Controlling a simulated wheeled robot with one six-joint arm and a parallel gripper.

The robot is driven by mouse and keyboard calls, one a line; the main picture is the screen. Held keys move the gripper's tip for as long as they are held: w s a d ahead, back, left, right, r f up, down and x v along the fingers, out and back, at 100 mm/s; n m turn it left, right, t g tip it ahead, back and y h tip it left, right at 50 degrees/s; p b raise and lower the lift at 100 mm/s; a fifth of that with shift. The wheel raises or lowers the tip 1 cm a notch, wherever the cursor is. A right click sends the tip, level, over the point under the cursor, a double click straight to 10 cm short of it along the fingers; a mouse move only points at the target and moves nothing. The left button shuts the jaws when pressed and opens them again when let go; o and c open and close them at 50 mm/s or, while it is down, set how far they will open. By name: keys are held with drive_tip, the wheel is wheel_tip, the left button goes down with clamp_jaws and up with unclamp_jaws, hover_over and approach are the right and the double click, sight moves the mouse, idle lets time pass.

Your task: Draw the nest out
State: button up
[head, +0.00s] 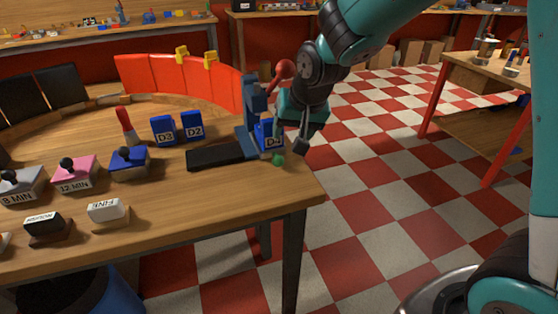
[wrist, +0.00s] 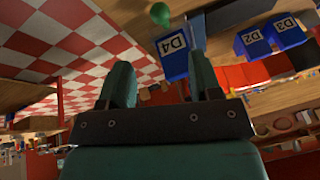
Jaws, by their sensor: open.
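A blue block marked D4 (head: 268,135) sits at the base of a blue press (head: 250,100) with a red ball handle (head: 285,68), near the table's right edge. A green knob (head: 277,160) shows just below the block's front. No part is labelled as the nest. My gripper (head: 292,143) is at the right side of the D4 block, close to it. In the wrist view its fingers (wrist: 160,58) stand apart with nothing held between them. The D4 block (wrist: 173,52) and the green knob (wrist: 160,14) lie beyond them; contact cannot be told.
Blue blocks D3 (head: 163,131) and D2 (head: 192,126) stand left of the press, behind a black pad (head: 215,157). Switch boxes, including a blue one (head: 128,163), line the table (head: 190,222). The checkered floor right of the table is open.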

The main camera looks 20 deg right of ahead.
sight(279, 157)
drive_tip(key=x, duration=1.2)
drive_tip(key=shift+c, duration=0.4)
drive_tip(key=shift+a, duration=0.1)
clamp_jaws()
